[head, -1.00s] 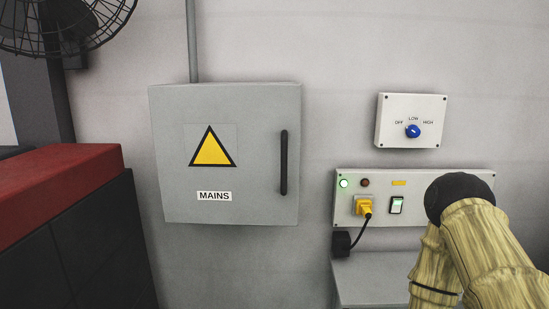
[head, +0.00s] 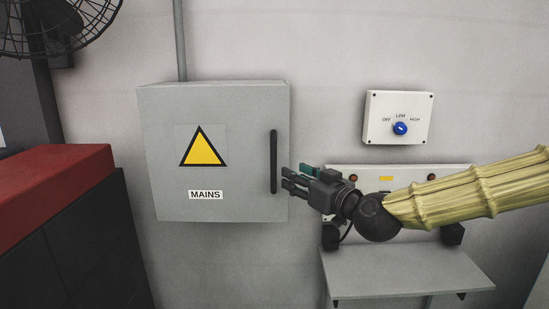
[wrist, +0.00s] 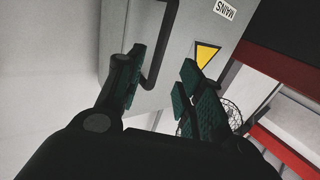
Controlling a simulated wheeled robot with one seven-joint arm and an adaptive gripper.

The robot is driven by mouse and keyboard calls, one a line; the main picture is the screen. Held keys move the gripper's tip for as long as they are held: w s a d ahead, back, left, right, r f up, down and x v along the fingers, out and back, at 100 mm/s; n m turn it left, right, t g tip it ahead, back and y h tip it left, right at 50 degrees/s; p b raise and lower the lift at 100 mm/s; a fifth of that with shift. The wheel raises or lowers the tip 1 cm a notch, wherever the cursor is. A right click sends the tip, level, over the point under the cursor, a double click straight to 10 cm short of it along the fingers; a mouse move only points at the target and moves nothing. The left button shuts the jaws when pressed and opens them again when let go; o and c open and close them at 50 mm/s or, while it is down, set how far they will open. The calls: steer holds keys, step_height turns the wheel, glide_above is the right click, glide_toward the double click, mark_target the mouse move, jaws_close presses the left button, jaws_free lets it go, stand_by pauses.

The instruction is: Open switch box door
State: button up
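The grey switch box (head: 165,150) hangs on the wall, with a yellow warning triangle (head: 203,148) and a MAINS label on its door. The door looks shut. Its black vertical handle (head: 273,162) is near the door's right edge. My gripper (head: 285,180) is just right of the handle's lower half in the head view, fingers pointing left. In the wrist view my gripper (wrist: 163,78) is open, with a clear gap between its green-padded fingers. The handle (wrist: 160,50) shows ahead of that gap, nearer the left finger, and I see no contact.
A white control box with a blue knob (head: 400,128) is on the wall at right. Below it, my arm partly covers a socket panel (head: 460,171) above a grey shelf (head: 410,272). A red-topped dark cabinet (head: 60,190) and a fan (head: 60,25) are at left.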

mark_target(275, 160)
steer(key=shift+r+p+x, duration=0.25)
steer(key=shift+p+x, duration=0.45)
steer(key=shift+x, duration=1.1)
steer(key=shift+r+p+x, duration=0.3)
steer(key=shift+p+x, duration=0.4)
steer(key=shift+x, duration=1.15)
steer(key=shift+r+p+x, duration=0.25)
steer(key=shift+p+x, duration=0.45)
steer(key=shift+x, duration=1.1)
steer(key=shift+d, duration=0.1)
steer(key=shift+c, duration=0.3)
jaws_close()
